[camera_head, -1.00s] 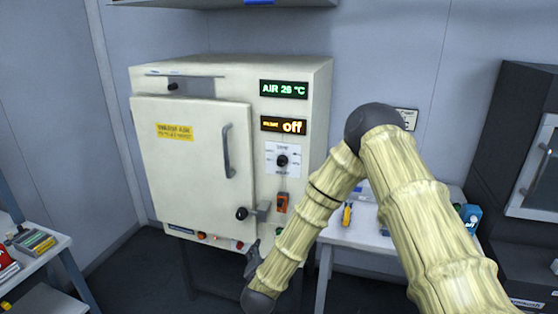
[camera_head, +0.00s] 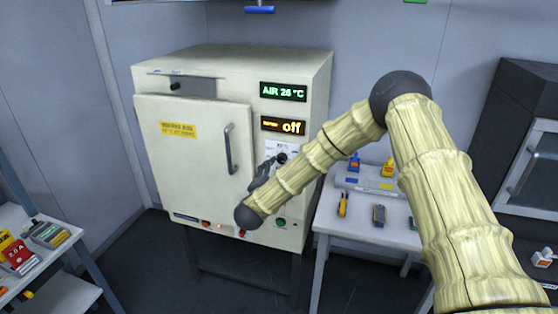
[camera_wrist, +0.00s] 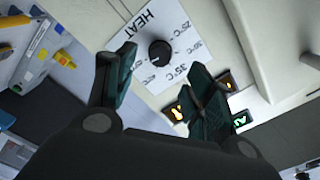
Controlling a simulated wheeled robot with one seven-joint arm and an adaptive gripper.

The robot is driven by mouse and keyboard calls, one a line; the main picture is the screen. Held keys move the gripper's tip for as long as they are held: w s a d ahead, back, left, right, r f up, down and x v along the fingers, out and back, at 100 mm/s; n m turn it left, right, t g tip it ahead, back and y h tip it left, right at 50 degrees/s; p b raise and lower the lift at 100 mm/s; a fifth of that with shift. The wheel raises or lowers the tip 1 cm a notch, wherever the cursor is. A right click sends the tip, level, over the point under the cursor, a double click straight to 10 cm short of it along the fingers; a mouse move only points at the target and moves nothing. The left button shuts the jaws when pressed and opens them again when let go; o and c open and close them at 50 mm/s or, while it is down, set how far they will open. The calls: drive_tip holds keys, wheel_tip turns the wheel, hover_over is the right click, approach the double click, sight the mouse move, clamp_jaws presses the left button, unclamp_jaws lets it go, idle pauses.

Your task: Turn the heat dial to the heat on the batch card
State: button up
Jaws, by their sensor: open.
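The heat dial (camera_wrist: 160,53) is a round black knob on a white plate printed HEAT, with temperature marks around it. It also shows in the head view (camera_head: 282,157) on the oven front, partly behind my gripper. I cannot surely read its setting. My gripper (camera_wrist: 162,66) is open and empty, its dark fingers to either side of the knob in the wrist view. It appears close in front of the panel; contact is not visible. In the head view my gripper (camera_head: 265,172) is just below left of the dial. No readable batch card is in view.
A white table (camera_head: 335,225) with small items stands right, a shelf with boxes (camera_head: 18,255) left.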

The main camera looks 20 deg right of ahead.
sight(281, 161)
drive_tip(key=shift+p+x, duration=1)
drive_tip(key=shift+x, duration=1.8)
drive_tip(key=c, duration=1)
